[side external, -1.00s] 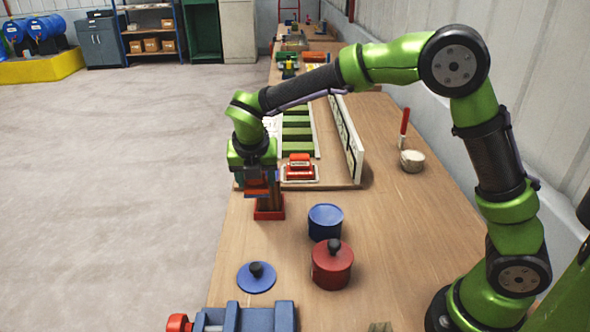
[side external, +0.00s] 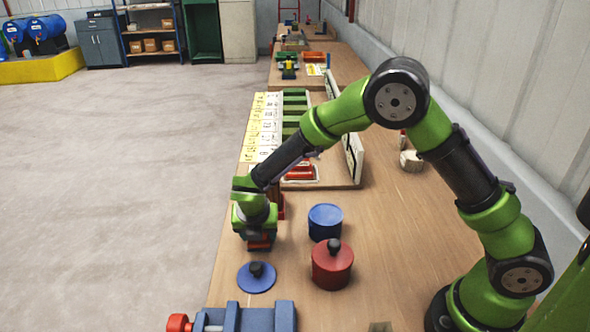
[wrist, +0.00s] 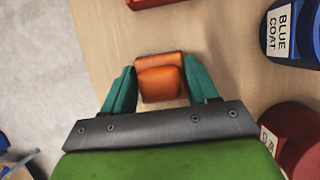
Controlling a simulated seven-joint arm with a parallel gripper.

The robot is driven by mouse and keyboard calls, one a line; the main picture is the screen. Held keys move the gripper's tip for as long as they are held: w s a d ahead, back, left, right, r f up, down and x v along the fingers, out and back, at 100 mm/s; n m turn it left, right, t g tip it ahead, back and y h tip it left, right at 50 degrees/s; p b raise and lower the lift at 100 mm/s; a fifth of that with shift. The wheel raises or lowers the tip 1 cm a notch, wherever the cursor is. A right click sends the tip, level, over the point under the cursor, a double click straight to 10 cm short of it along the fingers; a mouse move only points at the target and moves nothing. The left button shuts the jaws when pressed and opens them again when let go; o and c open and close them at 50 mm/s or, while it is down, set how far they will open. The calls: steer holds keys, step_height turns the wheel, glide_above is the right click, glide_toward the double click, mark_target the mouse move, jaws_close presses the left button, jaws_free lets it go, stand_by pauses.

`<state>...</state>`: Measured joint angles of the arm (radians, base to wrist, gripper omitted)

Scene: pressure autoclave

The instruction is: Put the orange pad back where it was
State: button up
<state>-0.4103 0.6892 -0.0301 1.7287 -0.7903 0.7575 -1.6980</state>
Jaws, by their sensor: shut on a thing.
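The orange pad (wrist: 160,84) is between the two teal fingers of my gripper (wrist: 161,92) in the wrist view, with a finger against each side. In the side external view my gripper (side external: 260,242) points down over the near left part of the bench, just behind the blue lid (side external: 257,279). The pad is mostly hidden by the gripper there. I cannot tell how high it is above the bench. A red tray (side external: 279,205) is partly hidden behind my wrist, and its edge shows at the top of the wrist view (wrist: 150,2).
A blue pot (side external: 325,223), labelled BLUE COAT in the wrist view, and a lidded red pot (side external: 332,266) stand right of my gripper. A blue vise (side external: 245,317) is at the front. A rack with green slots (side external: 295,118) and an upright white board (side external: 354,160) stand behind.

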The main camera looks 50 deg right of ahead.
steer(key=o, duration=0.9)
steer(key=shift+o, duration=0.2)
steer(key=v, duration=1.2)
steer(key=s+d+r+m+t+y, duration=0.2)
steer(key=s+d+r+m, duration=0.3)
steer(key=s+m, duration=0.5)
steer(key=s+d+r+m+t+y, duration=0.2)
steer(key=s+d+r+m, duration=0.4)
steer(key=m, duration=1.5)
steer(key=shift+s+r+y, duration=0.6)
steer(key=shift+s+r, duration=0.1)
steer(key=shift+s, duration=1.2)
